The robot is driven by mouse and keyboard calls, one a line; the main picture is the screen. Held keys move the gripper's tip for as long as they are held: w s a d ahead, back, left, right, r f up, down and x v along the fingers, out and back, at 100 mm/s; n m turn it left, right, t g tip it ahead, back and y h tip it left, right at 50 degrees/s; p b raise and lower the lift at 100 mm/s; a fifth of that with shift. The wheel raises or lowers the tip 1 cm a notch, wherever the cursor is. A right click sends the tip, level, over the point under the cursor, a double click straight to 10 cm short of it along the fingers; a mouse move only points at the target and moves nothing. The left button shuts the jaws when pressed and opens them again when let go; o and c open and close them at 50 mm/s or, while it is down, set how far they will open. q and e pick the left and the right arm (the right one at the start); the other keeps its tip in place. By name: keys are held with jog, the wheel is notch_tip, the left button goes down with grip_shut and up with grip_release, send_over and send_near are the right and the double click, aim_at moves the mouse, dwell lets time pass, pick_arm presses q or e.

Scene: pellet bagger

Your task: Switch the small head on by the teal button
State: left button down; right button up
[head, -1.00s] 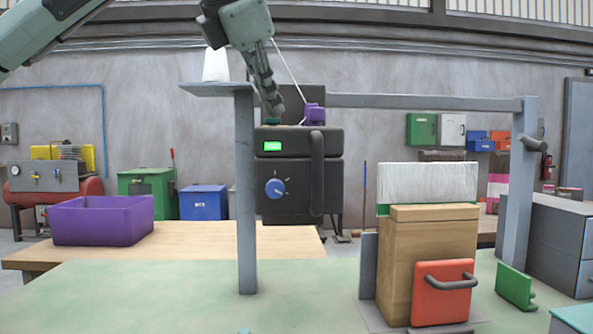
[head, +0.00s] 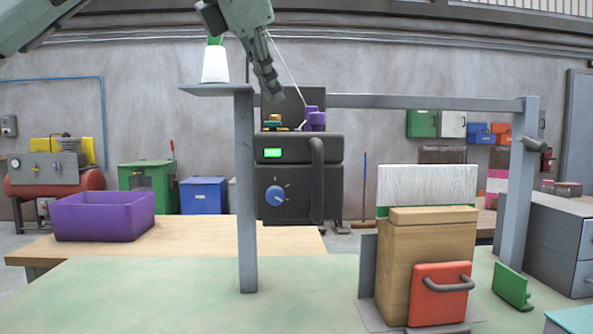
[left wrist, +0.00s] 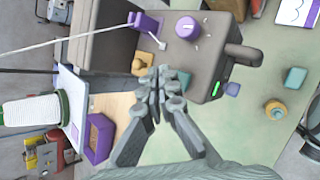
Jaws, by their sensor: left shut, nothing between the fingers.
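The small head is a dark box (head: 299,180) hanging behind the grey post in the head view, with a lit green display (head: 272,153) and a blue knob (head: 276,194) on its front. Its grey top (left wrist: 207,55) shows in the left wrist view.
A purple fitting (head: 315,120) with a white cord and a small yellow part (head: 275,117) stand close to the button. A white spool (head: 215,65) sits on the post's shelf. A purple bin (head: 104,217) and a wooden block (head: 432,260) stand lower down.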

pick_arm(q)
notch_tip(320, 180, up, 4)
jog(key=p, duration=0.3)
jog(key=shift+r, duration=0.65)
